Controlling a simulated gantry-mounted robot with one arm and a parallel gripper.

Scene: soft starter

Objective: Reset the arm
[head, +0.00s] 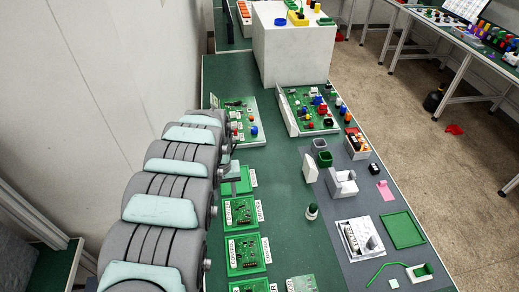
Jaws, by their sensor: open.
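My gripper is not visible in the head view, so I cannot see its jaws or whether anything is between them. The long green workbench (285,155) runs away from me through the middle of the view. Several green circuit boards (240,212) lie in a row along its left side, with white labels beside them. Two larger boards with coloured parts, a left one (240,115) and a right one (308,108), lie farther back.
A white box (293,50) stands at the bench's far end. Large grey rounded bodies with teal pads (157,208) crowd the left.

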